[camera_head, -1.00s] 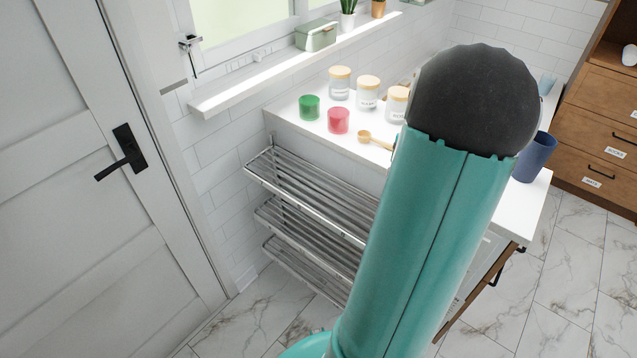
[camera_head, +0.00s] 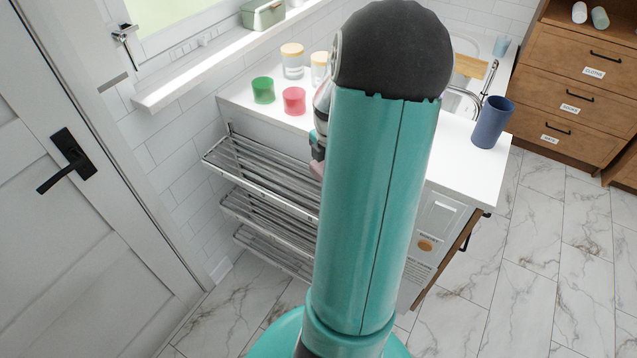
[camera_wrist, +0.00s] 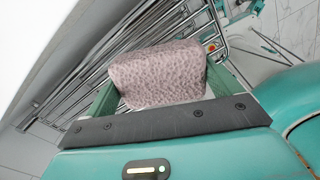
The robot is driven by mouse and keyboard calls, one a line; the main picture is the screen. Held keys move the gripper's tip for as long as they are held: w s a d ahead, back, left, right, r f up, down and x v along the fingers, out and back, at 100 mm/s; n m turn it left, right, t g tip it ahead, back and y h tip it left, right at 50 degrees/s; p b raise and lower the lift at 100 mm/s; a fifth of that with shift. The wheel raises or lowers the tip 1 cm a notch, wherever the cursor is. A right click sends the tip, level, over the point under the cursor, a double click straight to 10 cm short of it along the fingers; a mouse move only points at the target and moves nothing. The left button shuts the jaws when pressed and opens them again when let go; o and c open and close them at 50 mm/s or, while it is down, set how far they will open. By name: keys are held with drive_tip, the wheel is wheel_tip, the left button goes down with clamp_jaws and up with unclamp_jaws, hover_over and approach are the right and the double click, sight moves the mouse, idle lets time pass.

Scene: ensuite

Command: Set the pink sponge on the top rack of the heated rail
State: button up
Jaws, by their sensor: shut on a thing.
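The pink sponge (camera_wrist: 157,74) is between the fingers of my gripper (camera_wrist: 160,78) in the wrist view, and the gripper is shut on it. In the head view only a small pinkish part of the sponge (camera_head: 316,170) shows at the left edge of my arm, which hides most of the gripper. The heated rail (camera_head: 262,180) has three stacked chrome racks on the wall. Its top rack (camera_head: 255,168) lies left of the sponge in the head view. In the wrist view, rail bars (camera_wrist: 90,88) show behind the sponge; whether they touch cannot be told.
A white counter (camera_head: 463,165) beside the rail bears a green cup (camera_head: 263,90), a red cup (camera_head: 294,100), lidded jars (camera_head: 292,62) and a blue cup (camera_head: 492,122). A windowsill (camera_head: 215,62) runs above. A grey door (camera_head: 75,240) stands at left.

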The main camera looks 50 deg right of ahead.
sight(321, 168)
drive_tip(key=shift+w+a+f, duration=0.35)
drive_tip(key=shift+a+f, duration=0.05)
drive_tip(key=shift+f, duration=0.2)
drive_tip(key=shift+w+a+f, duration=0.35)
drive_tip(key=shift+f, duration=0.25)
drive_tip(key=shift+w+a+f, duration=0.1)
drive_tip(key=shift+f, duration=0.8)
drive_tip(key=shift+w+a+f, duration=0.1)
drive_tip(key=shift+f, duration=0.8)
drive_tip(key=shift+f, duration=0.1)
drive_tip(key=o, duration=0.7)
